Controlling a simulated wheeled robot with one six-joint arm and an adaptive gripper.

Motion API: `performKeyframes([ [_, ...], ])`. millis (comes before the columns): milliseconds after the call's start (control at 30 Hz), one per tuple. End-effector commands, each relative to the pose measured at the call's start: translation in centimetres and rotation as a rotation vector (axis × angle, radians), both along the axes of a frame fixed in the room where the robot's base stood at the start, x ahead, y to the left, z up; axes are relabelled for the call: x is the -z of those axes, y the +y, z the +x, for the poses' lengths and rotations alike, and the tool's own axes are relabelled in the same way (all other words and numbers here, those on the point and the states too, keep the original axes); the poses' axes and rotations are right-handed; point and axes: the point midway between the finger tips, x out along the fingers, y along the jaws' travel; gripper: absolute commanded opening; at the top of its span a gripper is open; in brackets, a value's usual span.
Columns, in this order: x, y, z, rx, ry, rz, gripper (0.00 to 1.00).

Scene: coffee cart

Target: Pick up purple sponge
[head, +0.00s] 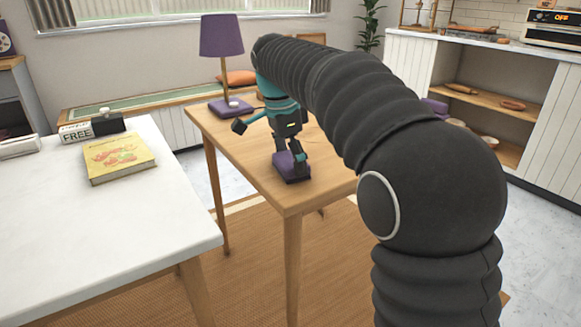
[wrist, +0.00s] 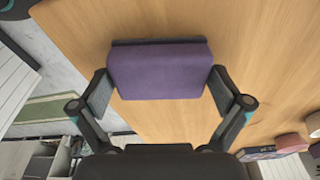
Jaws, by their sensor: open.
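The purple sponge (head: 291,173) lies on the wooden table (head: 237,142), near its front edge. In the wrist view the sponge (wrist: 158,72) is a purple block with a dark layer along its far edge. My gripper (head: 290,158) is over the sponge, pointing down at it. In the wrist view my gripper (wrist: 160,90) is open, with one finger on each side of the sponge. The left finger is very close to the sponge's side, and so is the right one; I cannot tell whether either touches.
A purple lamp (head: 222,38) stands at the table's back left corner. Bare wood surrounds the sponge.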

Motion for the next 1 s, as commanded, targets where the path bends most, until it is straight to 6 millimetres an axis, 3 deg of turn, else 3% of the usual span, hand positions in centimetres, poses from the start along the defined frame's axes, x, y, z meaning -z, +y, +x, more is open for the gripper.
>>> performKeyframes([
  [100, 0.0, 0.0, 0.0, 0.0, 0.0, 0.0, 1.0],
  [233, 0.0, 0.0, 0.0, 0.0, 0.0, 0.0, 0.69],
  [667, -0.4, 0.0, 0.0, 0.0, 0.0, 0.0, 0.69],
  [1000, -4.7, -0.4, -0.1, 0.003, -0.003, 0.0, 0.69],
])
